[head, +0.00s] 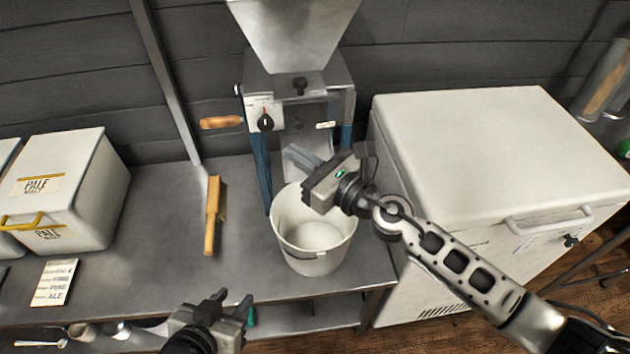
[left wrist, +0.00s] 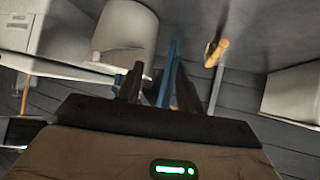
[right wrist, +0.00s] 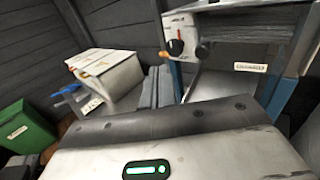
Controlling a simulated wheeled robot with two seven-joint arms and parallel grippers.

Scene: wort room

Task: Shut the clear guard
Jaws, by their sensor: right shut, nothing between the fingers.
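The grain mill (head: 298,84) stands at the back of the bench, with a white switch panel, a black knob and blue legs. The clear guard (right wrist: 225,92) seems to be the faint pane with a pale label at the mill's front; its edges are hard to make out, and I cannot tell how far it is open. My right gripper (head: 291,152) is shut and empty in front of the mill, above the bucket; its fingers also show in the right wrist view (right wrist: 157,86). My left gripper (head: 234,298) is open and empty, low at the bench's front edge.
A white bucket (head: 316,250) stands under the mill, below my right gripper. A brush (head: 212,215) lies left of it. A pale malt bin (head: 75,190) and a card (head: 54,283) are further left. A big white chest (head: 480,150) is close on the right.

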